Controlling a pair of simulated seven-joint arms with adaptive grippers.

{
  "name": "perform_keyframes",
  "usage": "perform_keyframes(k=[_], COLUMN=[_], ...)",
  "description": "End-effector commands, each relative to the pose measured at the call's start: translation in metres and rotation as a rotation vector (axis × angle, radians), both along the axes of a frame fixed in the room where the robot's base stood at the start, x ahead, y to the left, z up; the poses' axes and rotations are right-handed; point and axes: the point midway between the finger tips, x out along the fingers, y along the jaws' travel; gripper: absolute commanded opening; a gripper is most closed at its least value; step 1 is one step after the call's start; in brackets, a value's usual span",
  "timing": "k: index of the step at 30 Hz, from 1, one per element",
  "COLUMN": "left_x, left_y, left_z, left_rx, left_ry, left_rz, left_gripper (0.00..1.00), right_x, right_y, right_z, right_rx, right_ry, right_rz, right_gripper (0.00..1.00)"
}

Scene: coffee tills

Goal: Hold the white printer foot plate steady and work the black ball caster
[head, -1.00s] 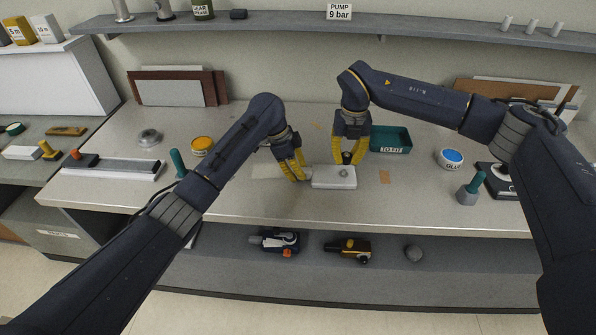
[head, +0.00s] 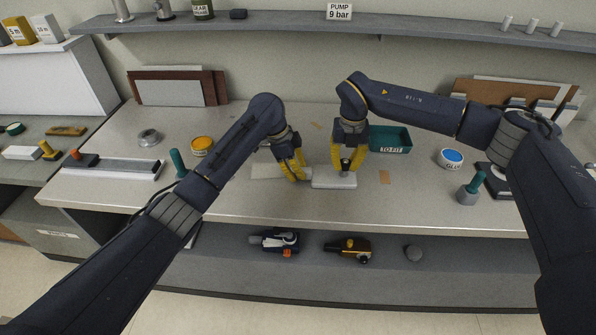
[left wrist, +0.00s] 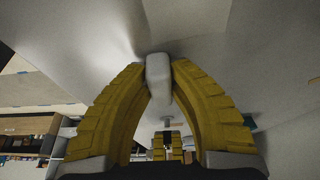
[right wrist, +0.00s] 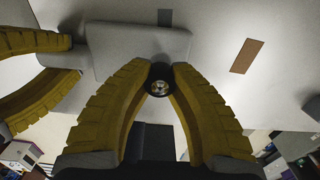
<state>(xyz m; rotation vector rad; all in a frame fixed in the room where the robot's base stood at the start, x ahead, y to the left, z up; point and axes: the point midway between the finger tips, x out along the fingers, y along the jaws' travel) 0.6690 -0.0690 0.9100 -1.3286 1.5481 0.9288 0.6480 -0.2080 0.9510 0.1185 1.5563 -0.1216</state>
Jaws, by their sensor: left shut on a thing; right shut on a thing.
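The white printer foot plate (head: 334,183) lies flat on the bench in the middle of the head view. My left gripper (head: 300,178) is shut on its left end; the left wrist view shows the pale plate end (left wrist: 158,72) between the yellow fingertips. My right gripper (head: 346,170) comes from above and is shut on the black ball caster (right wrist: 160,80), which shows between its fingertips in the right wrist view with a shiny round middle. The caster is over the plate near its middle. Whether it touches the plate or is seated in it I cannot tell.
A teal TO FIT tray (head: 391,140) stands behind and right of the plate. A brown patch (head: 384,177) lies right of it. A blue-topped GLUE tub (head: 451,158) is farther right, an orange-topped tub (head: 201,145) to the left. Bench front is clear.

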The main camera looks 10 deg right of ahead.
Motion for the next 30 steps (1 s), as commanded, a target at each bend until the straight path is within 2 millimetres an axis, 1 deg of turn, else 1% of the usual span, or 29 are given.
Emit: perform_keyframes(k=[1,19,30], left_x=[-0.0013,-0.0011,-0.0011], left_y=[0.0003,0.0005,0.0005], left_z=[-0.0027,-0.0027,-0.0026], left_rx=[0.003,0.004,0.004], left_ry=[0.004,0.004,0.004], left_rz=[0.000,0.000,0.000], left_gripper=[0.00,0.00,0.00], right_x=[0.0001,0.0001,0.0002], right_y=[-0.0002,-0.0001,0.0000], right_z=[0.0004,0.0000,-0.0073], right_rx=[-0.001,0.000,0.000], right_ry=[-0.001,0.000,0.000], right_rz=[0.000,0.000,0.000], right_gripper=[0.00,0.00,0.00])
